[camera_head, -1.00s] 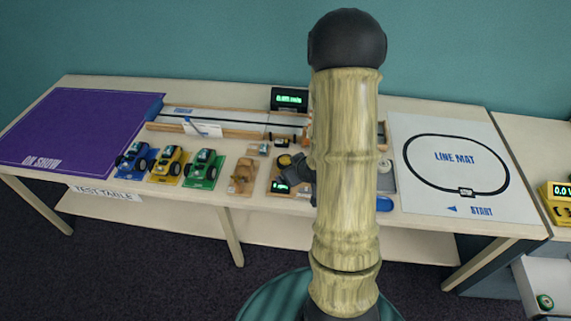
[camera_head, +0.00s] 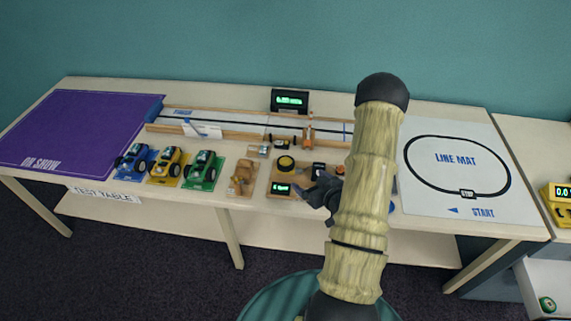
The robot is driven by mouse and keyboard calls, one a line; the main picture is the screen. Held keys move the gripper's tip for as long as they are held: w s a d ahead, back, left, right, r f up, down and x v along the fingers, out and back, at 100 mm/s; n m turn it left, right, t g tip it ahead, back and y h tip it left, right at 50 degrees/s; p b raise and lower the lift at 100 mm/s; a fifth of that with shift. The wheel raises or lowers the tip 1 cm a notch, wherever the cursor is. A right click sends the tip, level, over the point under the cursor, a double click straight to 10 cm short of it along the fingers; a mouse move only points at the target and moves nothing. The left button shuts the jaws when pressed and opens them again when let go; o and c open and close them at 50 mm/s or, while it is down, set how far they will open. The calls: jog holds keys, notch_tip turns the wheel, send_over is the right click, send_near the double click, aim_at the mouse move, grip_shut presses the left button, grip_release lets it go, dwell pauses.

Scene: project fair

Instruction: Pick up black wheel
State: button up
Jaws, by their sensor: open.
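I cannot single out a loose black wheel with certainty. A dark round piece with a yellowish top (camera_head: 285,163) sits on a wooden board (camera_head: 271,190) with a small green display, near the middle of the table. A small black item (camera_head: 318,169) lies to its right. Black wheels also show on the blue car (camera_head: 134,160), the yellow car (camera_head: 168,164) and the green car (camera_head: 204,170). My dark gripper (camera_head: 320,190) is open over the right part of the board, right of the display, with no held object visible. My arm hides the table behind it.
A long track (camera_head: 235,127) and a display (camera_head: 290,100) stand behind the board. A wooden piece (camera_head: 243,178) lies to its left. The purple show mat (camera_head: 75,125) is at left, the line mat (camera_head: 455,170) at right. The table's front edge is close to my gripper.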

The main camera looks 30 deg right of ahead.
jog(key=p, duration=0.2)
send_near(286, 162)
jog(key=x, duration=0.5)
jog(key=shift+f, duration=0.4)
jog(key=shift+r+p+x, duration=0.15)
jog(key=shift+p+x, duration=0.4)
jog(key=shift+x, duration=0.75)
jog(key=shift+r+p+x, duration=0.15)
jog(key=shift+p+x, duration=0.35)
jog(key=shift+x, duration=0.85)
jog(key=shift+w, duration=0.1)
jog(key=shift+c, duration=0.4)
jog(key=c, duration=1)
